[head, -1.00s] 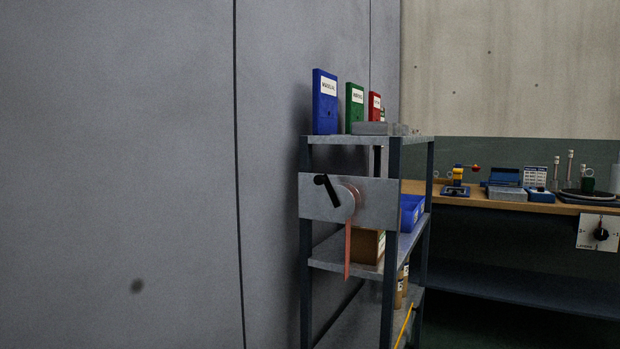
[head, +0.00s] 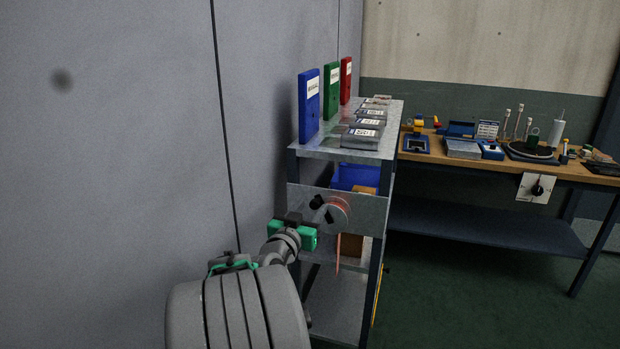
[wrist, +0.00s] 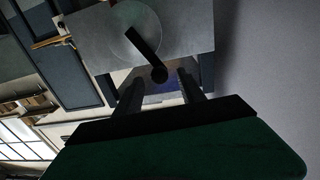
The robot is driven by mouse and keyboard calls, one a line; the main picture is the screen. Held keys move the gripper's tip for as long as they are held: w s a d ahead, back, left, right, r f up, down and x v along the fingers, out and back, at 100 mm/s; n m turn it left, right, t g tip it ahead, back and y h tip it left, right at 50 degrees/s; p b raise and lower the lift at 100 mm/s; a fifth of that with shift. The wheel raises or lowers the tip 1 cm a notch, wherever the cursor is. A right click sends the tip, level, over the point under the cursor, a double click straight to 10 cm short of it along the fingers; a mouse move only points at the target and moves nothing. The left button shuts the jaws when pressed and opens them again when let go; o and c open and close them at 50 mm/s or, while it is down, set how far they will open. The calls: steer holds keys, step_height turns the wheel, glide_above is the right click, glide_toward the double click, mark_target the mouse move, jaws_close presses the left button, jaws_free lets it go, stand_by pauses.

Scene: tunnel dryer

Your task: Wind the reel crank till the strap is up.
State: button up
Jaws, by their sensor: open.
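The reel (head: 340,213) is a grey disc with a reddish strap wound at its rim, on a grey plate on the shelf unit's near side. The strap (head: 338,258) hangs below the plate, its lower part reaching past the middle shelf level. The black crank (head: 317,203) sits on the reel's face, pointing up-left, its knob close to my gripper (head: 298,218). In the wrist view, the crank arm (wrist: 144,45) slants down to its knob (wrist: 159,74), which shows between my gripper's open, dark fingers (wrist: 160,80). I cannot tell whether they touch it.
The shelf unit (head: 293,167) carries blue, green and red binders (head: 309,106) and grey boxes on top. A grey wall (head: 110,180) stands close on the left. A workbench (head: 470,158) with several tools stands behind right. Green floor is clear at right.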

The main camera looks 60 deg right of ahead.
mark_target(319, 198)
steer(key=d, duration=0.2)
steer(key=d+p, duration=0.1)
steer(key=d, duration=0.4)
steer(key=shift+w+f, duration=0.1)
steer(key=shift+w, duration=0.2)
jaws_close()
steer(key=shift+f, duration=0.15)
stand_by(0.8)
